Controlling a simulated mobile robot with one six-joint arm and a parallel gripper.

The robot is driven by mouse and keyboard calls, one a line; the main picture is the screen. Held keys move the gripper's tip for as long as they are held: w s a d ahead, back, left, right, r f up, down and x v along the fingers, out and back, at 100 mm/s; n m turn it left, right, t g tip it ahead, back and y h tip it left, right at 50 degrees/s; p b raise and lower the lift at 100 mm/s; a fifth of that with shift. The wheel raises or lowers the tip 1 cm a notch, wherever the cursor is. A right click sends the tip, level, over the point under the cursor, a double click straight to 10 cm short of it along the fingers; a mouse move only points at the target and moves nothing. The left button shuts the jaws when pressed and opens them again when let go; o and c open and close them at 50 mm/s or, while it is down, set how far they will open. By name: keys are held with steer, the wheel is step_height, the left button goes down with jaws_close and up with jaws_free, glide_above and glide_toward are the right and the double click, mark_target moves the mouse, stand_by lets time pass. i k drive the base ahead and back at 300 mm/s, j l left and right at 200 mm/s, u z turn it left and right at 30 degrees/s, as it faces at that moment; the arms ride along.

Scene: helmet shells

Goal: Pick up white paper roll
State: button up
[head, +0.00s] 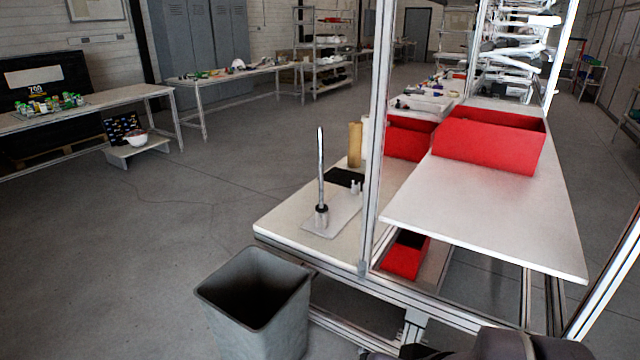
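A white upright cylinder, which looks like the white paper roll (365,136), stands on the lower white workbench (283,222). It is mostly hidden behind a metal frame post, and only a narrow strip of it shows. A tan cylinder (354,146) stands upright just left of it. My gripper is not in view. Dark parts at the bottom right edge look like my own arm, and their end does not show.
A thin upright rod (321,165) stands on a pale plate nearer the bench's front. The metal post (376,130) and raised white shelf (490,215) with a red bin (489,142) flank the roll. A grey waste bin (265,325) stands before the bench.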

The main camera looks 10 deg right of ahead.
mark_target(365, 119)
steer(key=i+j+u, duration=0.65)
steer(key=j+u, duration=0.15)
steer(key=i+j+u, duration=0.45)
steer(key=i+j, duration=0.2)
steer(key=i, duration=0.35)
steer(key=i+j, duration=0.15)
steer(key=i, duration=0.4)
steer(key=i+j+u, duration=0.1)
steer(key=i, duration=0.45)
steer(key=i+j, duration=0.25)
steer(key=i, duration=0.3)
steer(key=i+l+z, duration=0.6)
steer(key=z, duration=0.35)
steer(key=i+z, duration=0.45)
steer(key=i+j+z, duration=0.15)
steer(key=i+z, duration=0.3)
steer(key=i+j+z, duration=0.25)
steer(key=i+z, duration=0.25)
steer(key=i+j+z, duration=0.2)
steer(key=i+z, duration=0.25)
steer(key=i, duration=0.3)
steer(key=i+j+z, duration=0.45)
steer(key=i, duration=0.25)
steer(key=i+j+z, duration=0.5)
steer(key=j, duration=0.25)
steer(key=i+j+z, duration=0.45)
steer(key=j, duration=0.45)
steer(key=i+j+z, duration=0.3)
steer(key=i+j, duration=0.45)
steer(key=j, duration=0.15)
